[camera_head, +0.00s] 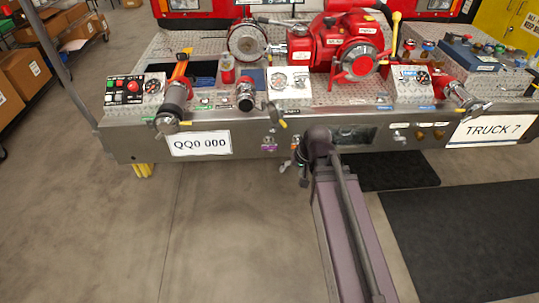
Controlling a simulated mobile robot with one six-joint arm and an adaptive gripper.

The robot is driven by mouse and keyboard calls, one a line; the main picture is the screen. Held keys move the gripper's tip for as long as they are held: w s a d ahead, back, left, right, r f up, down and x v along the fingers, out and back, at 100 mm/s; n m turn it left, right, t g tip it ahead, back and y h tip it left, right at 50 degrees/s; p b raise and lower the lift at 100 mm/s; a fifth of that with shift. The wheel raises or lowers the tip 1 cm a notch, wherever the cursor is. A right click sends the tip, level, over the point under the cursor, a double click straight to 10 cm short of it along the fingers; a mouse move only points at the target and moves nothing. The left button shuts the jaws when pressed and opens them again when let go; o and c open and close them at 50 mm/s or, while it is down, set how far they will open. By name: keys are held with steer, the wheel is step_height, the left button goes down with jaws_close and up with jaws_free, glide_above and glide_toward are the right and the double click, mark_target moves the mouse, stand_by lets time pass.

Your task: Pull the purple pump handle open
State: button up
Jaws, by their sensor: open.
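A small purple fitting (268,142) shows on the front face of the metal bumper (345,120), right of the plate reading QQ0 000; I take it for the purple pump handle. It is too small here to tell its exact shape or how far it is pulled out. My arm reaches up from the bottom of the picture to the bumper. My gripper (292,170) is mostly hidden behind my wrist, just below and right of the purple fitting. It is open, and it appears apart from the fitting.
A red pump (340,45), hose outlets and control panels crowd the bumper deck. A yellow-tipped lever (282,122) hangs near the fitting. A TRUCK 7 plate (489,129) is at right. Black mats (470,240) lie on the floor; the left floor is clear. Boxes (25,75) stand far left.

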steer(key=w+a+f+m+t+y+b, duration=0.2)
steer(key=w+a+f+t+y+b, duration=0.15)
steer(key=w+f+b, duration=0.6)
steer(key=m+t+b, duration=1.1)
steer(key=b, duration=1.8)
glide_toward(270, 148)
steer(key=v, duration=0.3)
steer(key=shift+d+r+g, duration=0.1)
steer(key=shift+r+g, duration=0.15)
steer(key=shift+w, duration=0.2)
steer(key=x, duration=1.3)
steer(key=shift+w, duration=0.25)
steer(key=shift+s, duration=0.1)
jaws_close()
